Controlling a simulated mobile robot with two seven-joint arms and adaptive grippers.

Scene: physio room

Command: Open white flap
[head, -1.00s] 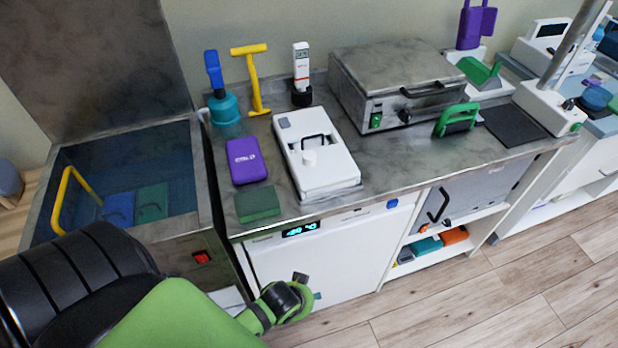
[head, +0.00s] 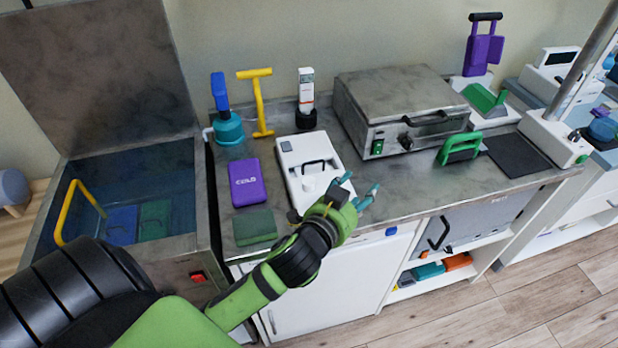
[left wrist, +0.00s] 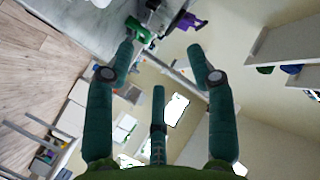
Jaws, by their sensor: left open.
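A white box (head: 300,150) with a white lid, a black handle (head: 316,163) and a small round white knob stands on the steel counter in the head view. The lid looks closed. Under the counter is a white front panel (head: 335,285), also closed, partly hidden by my arm. I cannot tell which of these is the white flap. My left gripper (head: 360,190) is open and empty, above the counter's front edge, at the near right corner of the box, which it partly covers. Its teal fingers spread apart in the left wrist view (left wrist: 153,65). My right gripper is not in view.
A purple pack (head: 247,183) and a dark green block (head: 255,227) lie left of the box. A steel appliance (head: 400,88) stands behind right, with a green handled tool (head: 460,147) before it. An open basin (head: 130,180) is at left. Counter right of my gripper is clear.

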